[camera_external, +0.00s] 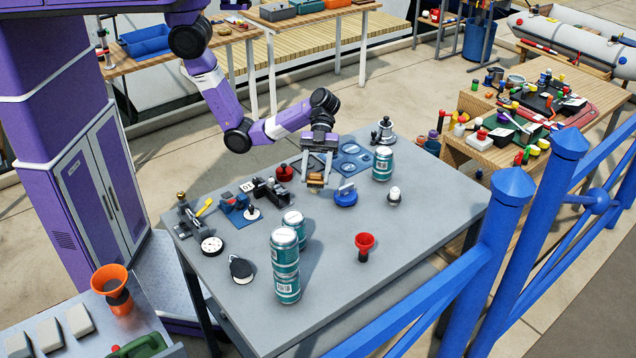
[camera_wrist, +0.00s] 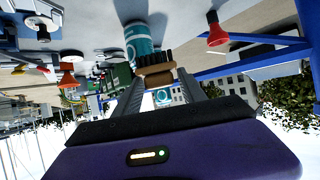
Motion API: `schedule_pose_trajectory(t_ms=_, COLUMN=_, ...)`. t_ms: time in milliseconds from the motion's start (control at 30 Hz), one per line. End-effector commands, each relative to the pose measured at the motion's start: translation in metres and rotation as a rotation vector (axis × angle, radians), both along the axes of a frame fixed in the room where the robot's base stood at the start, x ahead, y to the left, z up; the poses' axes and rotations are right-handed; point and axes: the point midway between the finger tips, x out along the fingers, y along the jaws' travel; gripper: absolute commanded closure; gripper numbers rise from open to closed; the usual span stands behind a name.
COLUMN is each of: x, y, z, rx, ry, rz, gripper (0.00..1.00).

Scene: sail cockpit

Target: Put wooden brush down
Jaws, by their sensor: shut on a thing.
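My gripper (camera_external: 317,182) is above the middle of the grey table (camera_external: 330,290), with its fingers pointing down. It is shut on the wooden brush (camera_external: 315,186), a small block with a tan wooden back. In the wrist view the brush (camera_wrist: 157,74) sits between the two fingertips, its wooden body brown and its dark bristles along one side. In the external view the brush seems to be held a little above the tabletop, beside the blue round item (camera_external: 346,197); the exact gap is hard to tell.
Teal cans (camera_external: 286,265) are stacked at the front, with another can (camera_external: 382,164) at the back right. Black and blue fittings (camera_external: 238,209) crowd the left side. The right front tabletop is clear. A blue railing (camera_external: 480,250) runs along the right.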

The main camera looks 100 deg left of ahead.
Motion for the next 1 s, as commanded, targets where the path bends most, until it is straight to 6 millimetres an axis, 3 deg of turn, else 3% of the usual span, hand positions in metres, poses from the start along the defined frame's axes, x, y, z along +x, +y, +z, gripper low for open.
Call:
schedule_pose_trajectory(t_ms=100, x=-0.001, y=0.000, z=-0.030, rx=0.000, ry=0.007, rz=0.003, gripper=0.91)
schedule_pose_trajectory(t_ms=300, x=0.000, y=0.001, z=-0.068, rx=0.001, ry=0.004, rz=0.003, gripper=0.91)
schedule_pose_trajectory(t_ms=533, x=0.000, y=0.000, z=-0.086, rx=0.000, ry=0.001, rz=0.003, gripper=0.91)
schedule_pose_trajectory(t_ms=800, x=0.000, y=0.000, z=-0.121, rx=0.000, ry=0.001, rz=0.002, gripper=0.91)
schedule_pose_trajectory(t_ms=1000, x=0.000, y=0.000, z=-0.124, rx=0.000, ry=-0.001, rz=0.003, gripper=0.91)
